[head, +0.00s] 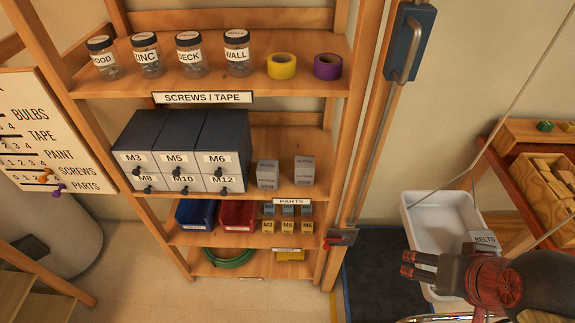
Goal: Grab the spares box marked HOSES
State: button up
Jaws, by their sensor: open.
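No label that I can read says HOSES. Two small grey boxes stand side by side on the middle shelf, a left one (267,174) and a right one (304,171); their lettering is too small to read. A similar grey box marked BELTS (485,238) is at the right side of the white tub (409,215), partly hidden behind my arm. My gripper (405,264) is at the lower right, in front of the tub, with its fingers apart and nothing between them. It is well to the right of and below the two shelf boxes.
Dark drawers (180,150) fill the middle shelf's left. Jars (189,55) and tape rolls (282,66) stand above; blue (196,213) and red (238,215) bins and small boxes sit below. The wooden upright (375,120) stands between the shelves and my gripper. A red-brown rack (510,185) is at right.

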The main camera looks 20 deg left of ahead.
aim_at(267, 171)
jog(key=k+j, duration=0.1)
jog(key=j, duration=0.55)
jog(key=k+j, duration=0.1)
jog(key=j, duration=0.6)
jog(key=i+z, duration=0.05)
